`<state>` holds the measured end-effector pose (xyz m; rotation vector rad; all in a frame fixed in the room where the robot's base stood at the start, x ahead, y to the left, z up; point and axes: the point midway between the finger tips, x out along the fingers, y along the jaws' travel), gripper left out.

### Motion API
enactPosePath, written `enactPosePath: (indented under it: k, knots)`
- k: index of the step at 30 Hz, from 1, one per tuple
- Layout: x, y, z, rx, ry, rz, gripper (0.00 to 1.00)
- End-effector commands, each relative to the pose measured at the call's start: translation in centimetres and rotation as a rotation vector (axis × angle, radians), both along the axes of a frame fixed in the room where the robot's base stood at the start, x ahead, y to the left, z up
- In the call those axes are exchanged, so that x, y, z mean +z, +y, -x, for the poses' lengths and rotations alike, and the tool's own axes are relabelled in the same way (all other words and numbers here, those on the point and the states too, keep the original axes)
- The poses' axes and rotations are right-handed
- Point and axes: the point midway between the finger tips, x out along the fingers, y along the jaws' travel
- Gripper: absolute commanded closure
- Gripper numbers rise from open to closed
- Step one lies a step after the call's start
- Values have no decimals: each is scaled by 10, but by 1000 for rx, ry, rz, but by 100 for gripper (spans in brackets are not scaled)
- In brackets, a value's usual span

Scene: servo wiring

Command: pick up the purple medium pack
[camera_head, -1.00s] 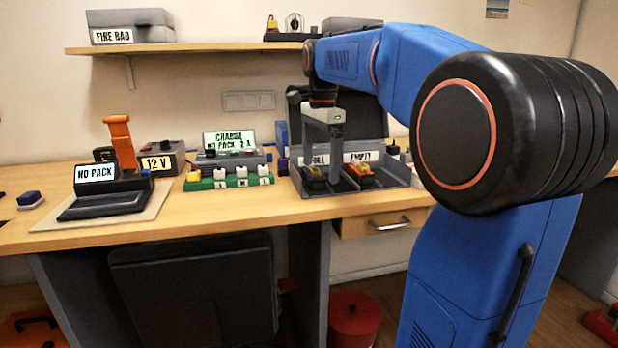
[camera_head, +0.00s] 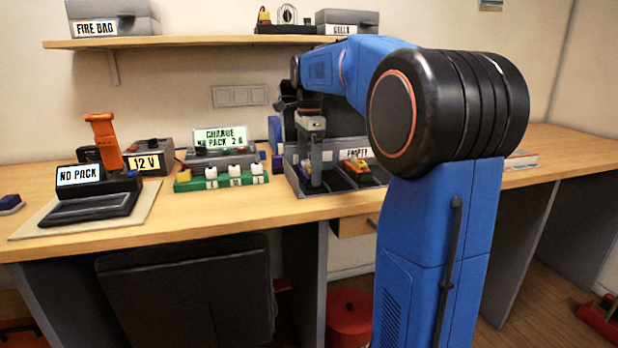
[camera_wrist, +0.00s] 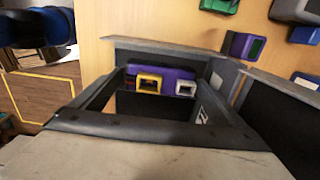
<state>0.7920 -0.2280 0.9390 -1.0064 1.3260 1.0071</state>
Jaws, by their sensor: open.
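The purple pack (camera_wrist: 160,74) lies in a compartment of the grey case in the wrist view, with a yellow connector and a white connector on its near side. My gripper (camera_wrist: 158,80) is open, with one dark finger to the left of the pack and one to the right. I cannot tell whether either finger touches it. In the head view my gripper (camera_head: 316,184) reaches down into the left compartment of the open case (camera_head: 340,187). My fingers hide most of the pack there and the label behind it.
The right compartment, labelled EMPTY, holds an orange and yellow pack (camera_head: 357,170). A green connector block (camera_head: 222,181), a charger (camera_head: 222,158) and a NO PACK tester (camera_head: 90,195) stand to the left. A shelf (camera_head: 200,43) runs above.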

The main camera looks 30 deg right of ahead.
Motion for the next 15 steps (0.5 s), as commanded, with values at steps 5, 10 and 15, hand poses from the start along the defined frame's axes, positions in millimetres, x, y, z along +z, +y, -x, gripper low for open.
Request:
enactPosePath:
  k: [5,10,15]
  knots:
    - [-13,0,0,0,0,0,6]
    - [-14,0,0,0,-1,0,6]
    - [-14,0,0,0,-1,0,33]
